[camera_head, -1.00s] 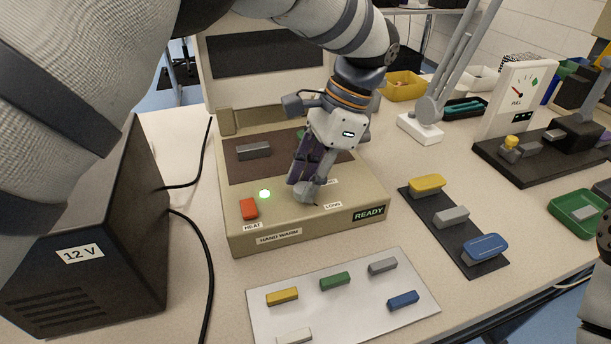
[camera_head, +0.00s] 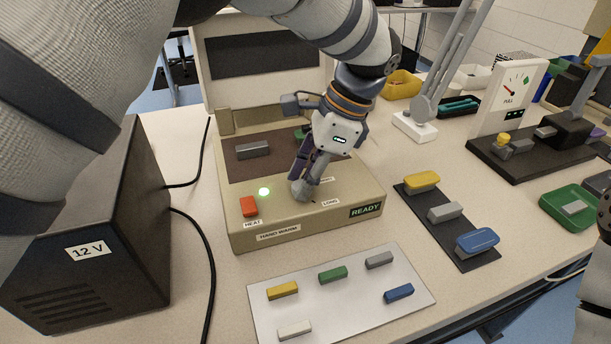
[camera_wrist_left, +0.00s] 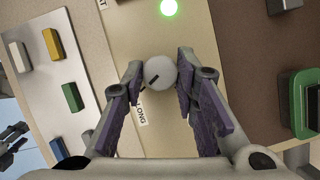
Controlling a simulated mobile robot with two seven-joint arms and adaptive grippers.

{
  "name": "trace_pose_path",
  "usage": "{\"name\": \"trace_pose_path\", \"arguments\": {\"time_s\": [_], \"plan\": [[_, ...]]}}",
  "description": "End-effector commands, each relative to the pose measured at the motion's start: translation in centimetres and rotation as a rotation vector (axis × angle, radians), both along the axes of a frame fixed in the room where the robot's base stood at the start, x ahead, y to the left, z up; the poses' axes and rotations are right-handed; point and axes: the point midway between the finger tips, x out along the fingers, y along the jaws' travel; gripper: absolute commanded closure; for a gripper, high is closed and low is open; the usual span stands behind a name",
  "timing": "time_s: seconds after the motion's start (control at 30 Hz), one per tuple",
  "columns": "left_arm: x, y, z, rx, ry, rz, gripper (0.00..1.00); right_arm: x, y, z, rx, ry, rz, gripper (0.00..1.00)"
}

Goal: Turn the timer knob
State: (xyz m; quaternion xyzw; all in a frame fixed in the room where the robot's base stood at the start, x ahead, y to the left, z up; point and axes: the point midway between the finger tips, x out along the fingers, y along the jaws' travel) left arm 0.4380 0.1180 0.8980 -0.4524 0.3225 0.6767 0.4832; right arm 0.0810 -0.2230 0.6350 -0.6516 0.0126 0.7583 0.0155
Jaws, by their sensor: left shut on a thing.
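The timer knob (camera_head: 299,190) is a round grey knob on top of the beige press near its front edge, next to the LONG label (camera_head: 330,202). In the left wrist view the knob (camera_wrist_left: 161,76) shows as a pale disc with a short dark pointer mark. My left gripper (camera_head: 303,181) comes down on it from above. Its two purple-padded fingers (camera_wrist_left: 160,70) are on either side of the knob and shut on it. The fingers partly cover the knob in the head view. Part of my right arm shows at the right edge; its finger state is unclear.
A red HEAT switch (camera_head: 249,206) and a lit green lamp (camera_head: 264,192) are just left of the knob. A black 12 V box (camera_head: 84,220) with cables stands at left. A metal plate (camera_head: 345,305) with coloured blocks lies in front. A black strip (camera_head: 435,215) lies right.

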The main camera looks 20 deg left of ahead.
Motion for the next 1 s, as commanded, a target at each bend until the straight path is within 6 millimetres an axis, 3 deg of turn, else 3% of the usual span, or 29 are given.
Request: {"name": "trace_pose_path", "arguments": {"time_s": [0.07, 0.1, 0.17, 0.53, 0.83, 1.0], "plan": [[-0.1, -0.1, -0.2, -0.002, 0.004, 0.001, 1.0, 0.0, 0.0, 0.0, 0.0, 0.002, 0.0, 0.6], [-0.1, -0.1, -0.2, -0.002, 0.004, 0.001, 0.66, 0.0, 0.0, 0.0, 0.0, 0.002, 0.0, 0.6], [-0.1, -0.1, -0.2, -0.001, 0.004, 0.001, 0.53, 0.0, 0.0, 0.0, 0.0, 0.002, 0.0, 0.6], [0.1, -0.3, 0.7, 0.0, -0.001, 0.002, 0.53, 0.0, 0.0, 0.0, 0.0, 0.001, 0.0, 0.6], [1.1, -3.3, 7.9, -0.002, -0.003, -0.001, 0.53, 0.0, 0.0, 0.0, 0.0, 0.0, 0.0, 0.6], [1.4, -4.2, 10.3, 0.0, 0.001, -0.001, 0.53, 0.0, 0.0, 0.0, 0.0, 0.001, 0.0, 0.6]]}}
